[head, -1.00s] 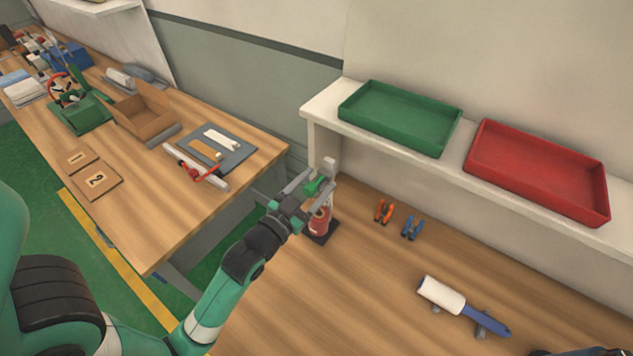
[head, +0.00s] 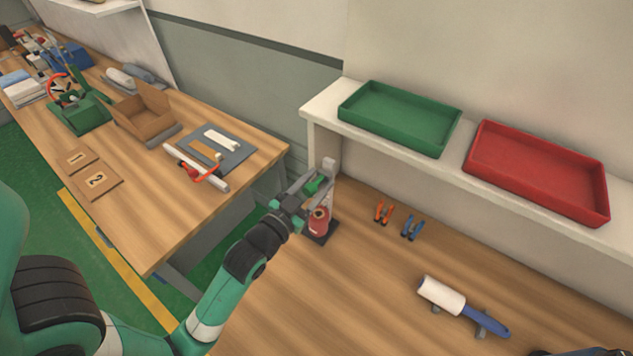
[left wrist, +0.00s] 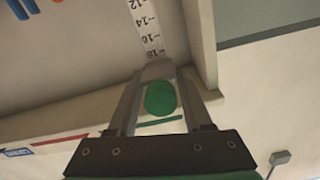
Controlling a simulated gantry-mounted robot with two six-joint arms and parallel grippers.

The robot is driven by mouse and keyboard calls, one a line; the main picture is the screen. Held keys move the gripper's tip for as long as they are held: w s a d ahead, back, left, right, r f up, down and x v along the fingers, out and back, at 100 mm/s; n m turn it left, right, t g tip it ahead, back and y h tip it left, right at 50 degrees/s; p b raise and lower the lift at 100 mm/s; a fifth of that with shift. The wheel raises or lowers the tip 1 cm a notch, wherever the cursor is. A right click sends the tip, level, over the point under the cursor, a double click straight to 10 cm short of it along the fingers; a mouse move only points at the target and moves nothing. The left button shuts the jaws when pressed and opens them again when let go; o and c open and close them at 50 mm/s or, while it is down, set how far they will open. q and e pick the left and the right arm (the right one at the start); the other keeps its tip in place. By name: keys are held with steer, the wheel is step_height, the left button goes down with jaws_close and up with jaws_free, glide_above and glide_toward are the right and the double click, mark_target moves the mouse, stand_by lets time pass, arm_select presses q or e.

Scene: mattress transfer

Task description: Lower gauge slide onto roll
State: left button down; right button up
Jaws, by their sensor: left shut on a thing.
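The gauge stands on a dark base (head: 326,236) at the left end of the near bench, with a pale upright post (head: 329,166). A red roll (head: 318,222) sits on the base beside the post. My left gripper (head: 319,182) is shut on the green slide (head: 315,185), above the roll. In the left wrist view the green slide (left wrist: 160,98) is between the fingers, and the numbered scale (left wrist: 147,28) runs past the fingertips. The gap between slide and roll is partly hidden by the fingers.
Orange pliers (head: 384,212), blue pliers (head: 412,228) and a white lint roller (head: 442,296) with a blue handle lie to the right. A shelf with a green tray (head: 400,118) and a red tray (head: 538,172) overhangs behind. Bench space in front of the gauge is clear.

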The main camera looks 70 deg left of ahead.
stand_by(0.9)
arm_select(q)
step_height(320, 180, down, 8)
steer(key=b, duration=0.5)
steer(key=shift+f+b, duration=0.25)
steer(key=shift+b, duration=0.15)
steer(key=c, duration=0.5)
jaws_free()
steer(key=shift+r, duration=0.1)
steer(key=shift+s, duration=0.1)
